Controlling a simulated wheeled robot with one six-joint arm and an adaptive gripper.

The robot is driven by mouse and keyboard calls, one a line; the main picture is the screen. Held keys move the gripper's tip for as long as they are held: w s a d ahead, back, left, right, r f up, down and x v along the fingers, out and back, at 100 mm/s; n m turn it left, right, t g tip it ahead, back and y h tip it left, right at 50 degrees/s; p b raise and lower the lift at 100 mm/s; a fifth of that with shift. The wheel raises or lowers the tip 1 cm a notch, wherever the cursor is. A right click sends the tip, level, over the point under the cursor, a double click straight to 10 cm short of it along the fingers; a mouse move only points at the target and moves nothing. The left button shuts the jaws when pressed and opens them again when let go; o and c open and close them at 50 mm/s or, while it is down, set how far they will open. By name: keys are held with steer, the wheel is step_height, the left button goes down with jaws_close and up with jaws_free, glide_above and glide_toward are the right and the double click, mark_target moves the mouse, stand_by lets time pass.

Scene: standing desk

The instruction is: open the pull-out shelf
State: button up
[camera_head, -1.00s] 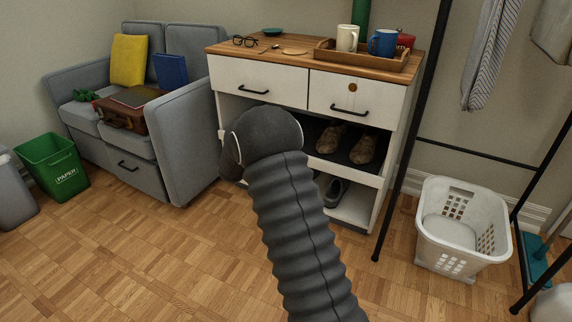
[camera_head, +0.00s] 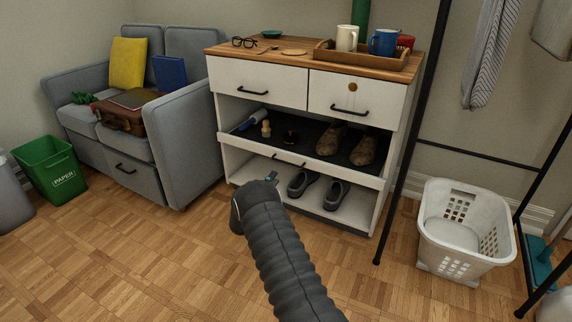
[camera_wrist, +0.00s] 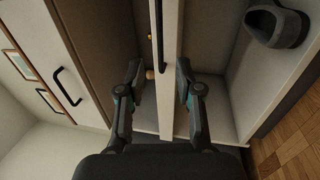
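The pull-out shelf (camera_head: 300,166) is the white-fronted shelf below the two drawers, with a dark mat on top. Its front looks about in line with the cabinet. Its black bar handle (camera_head: 288,160) is at the middle of that front. My gripper (camera_head: 272,177) is just below and left of the handle in the head view, mostly hidden by my arm. In the wrist view my gripper (camera_wrist: 159,72) is open, with one finger on each side of the shelf's front board and the handle (camera_wrist: 158,36) between their lines. I see no contact with the handle.
On the shelf lie brown shoes (camera_head: 362,150), a blue brush (camera_head: 250,120) and small items. Grey shoes (camera_head: 335,194) stand below. A black rack post (camera_head: 403,160) and a white basket (camera_head: 465,245) stand right; a grey sofa (camera_head: 195,150) is left. The floor in front is clear.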

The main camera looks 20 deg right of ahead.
steer(key=b+x, duration=0.1)
steer(key=x, duration=1)
jaws_close()
